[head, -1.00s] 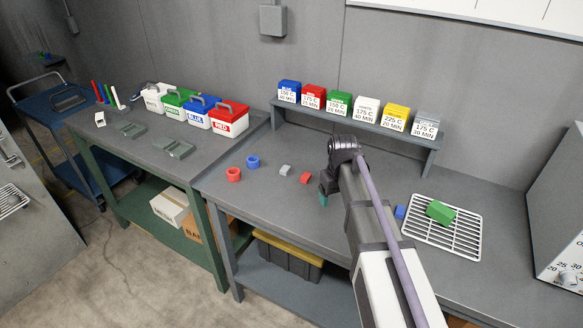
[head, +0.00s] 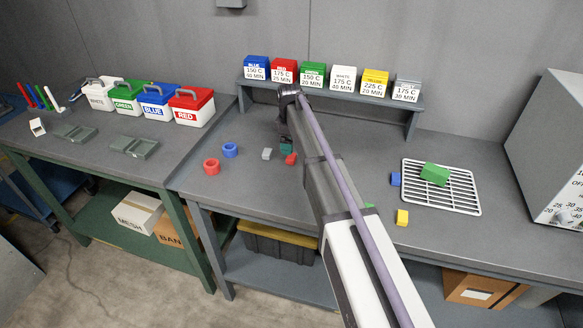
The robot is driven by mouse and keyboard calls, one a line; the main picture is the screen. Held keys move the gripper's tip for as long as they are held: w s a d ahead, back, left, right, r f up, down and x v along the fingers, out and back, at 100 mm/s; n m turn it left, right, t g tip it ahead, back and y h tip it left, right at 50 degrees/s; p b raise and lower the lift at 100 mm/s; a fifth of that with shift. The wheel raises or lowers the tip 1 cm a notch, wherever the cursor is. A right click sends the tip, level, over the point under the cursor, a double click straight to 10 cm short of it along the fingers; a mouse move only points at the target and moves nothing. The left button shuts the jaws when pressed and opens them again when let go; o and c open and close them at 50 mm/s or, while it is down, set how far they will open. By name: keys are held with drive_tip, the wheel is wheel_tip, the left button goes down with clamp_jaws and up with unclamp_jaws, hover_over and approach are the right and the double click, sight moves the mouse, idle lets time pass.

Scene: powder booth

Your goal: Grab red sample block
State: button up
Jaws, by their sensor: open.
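The small red sample block (head: 291,159) lies on the grey bench. A small grey block (head: 267,154) lies just left of the red one.
A shelf (head: 425,103) with labelled boxes stands behind. On the right are a white rack (head: 470,205) under a green block (head: 435,173), a blue block (head: 395,179) and a yellow block (head: 402,217).

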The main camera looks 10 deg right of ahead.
sight(291, 158)
drive_tip(key=shift+f, duration=0.35)
wheel_tip(291, 158, down, 5)
drive_tip(key=b, duration=0.5)
drive_tip(key=shift+f, duration=0.15)
drive_tip(key=shift+r, duration=0.25)
drive_tip(key=c, duration=1)
